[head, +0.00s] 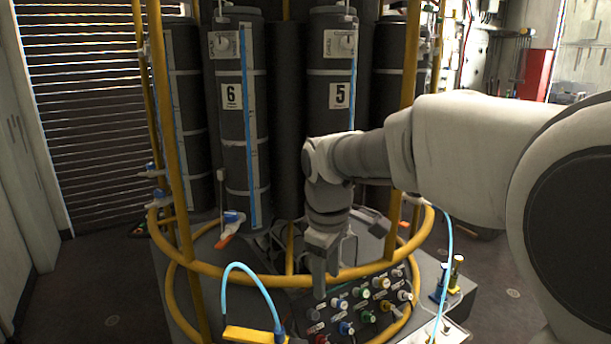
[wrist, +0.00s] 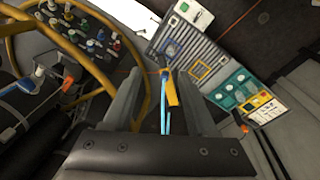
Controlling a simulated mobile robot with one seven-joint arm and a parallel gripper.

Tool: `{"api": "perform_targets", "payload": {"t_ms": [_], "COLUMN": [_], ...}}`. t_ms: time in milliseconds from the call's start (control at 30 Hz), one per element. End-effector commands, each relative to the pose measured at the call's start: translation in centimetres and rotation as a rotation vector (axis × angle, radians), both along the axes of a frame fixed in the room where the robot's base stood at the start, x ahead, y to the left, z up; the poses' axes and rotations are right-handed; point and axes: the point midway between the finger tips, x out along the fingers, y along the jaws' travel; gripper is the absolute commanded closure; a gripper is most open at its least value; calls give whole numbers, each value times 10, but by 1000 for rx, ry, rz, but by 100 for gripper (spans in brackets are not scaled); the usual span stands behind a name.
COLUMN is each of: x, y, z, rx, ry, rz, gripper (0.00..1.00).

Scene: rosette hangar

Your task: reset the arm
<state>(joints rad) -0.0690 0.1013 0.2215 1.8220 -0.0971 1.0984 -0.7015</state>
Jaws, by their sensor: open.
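My gripper (head: 319,275) hangs down at the end of my bent arm, in front of the yellow ring rail and above the knob panel. In the wrist view my gripper (wrist: 160,80) shows two grey fingers standing apart. Between them, farther off, I see a yellow block (wrist: 171,90) with a light blue cable. I see no object held. My arm (head: 455,150) reaches in from the right edge of the head view.
The yellow ring rail (head: 210,270) and its uprights surround dark cylinders marked 6 (head: 231,96) and 5 (head: 342,96). The knob panel (head: 352,322) is close below. A blue cable (head: 253,268) loops at front. A labelled board (wrist: 215,70) lies beyond my fingers.

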Motion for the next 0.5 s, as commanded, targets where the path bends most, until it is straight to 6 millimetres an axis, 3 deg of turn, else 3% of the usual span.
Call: {"api": "perform_targets", "payload": {"t_ms": [200, 500], "x": [-53, -127], "y": [-38, -79], "z": [27, 34], "rx": [43, 164], "ry": [-107, -240], "rz": [-272, -640], "gripper": [43, 43]}}
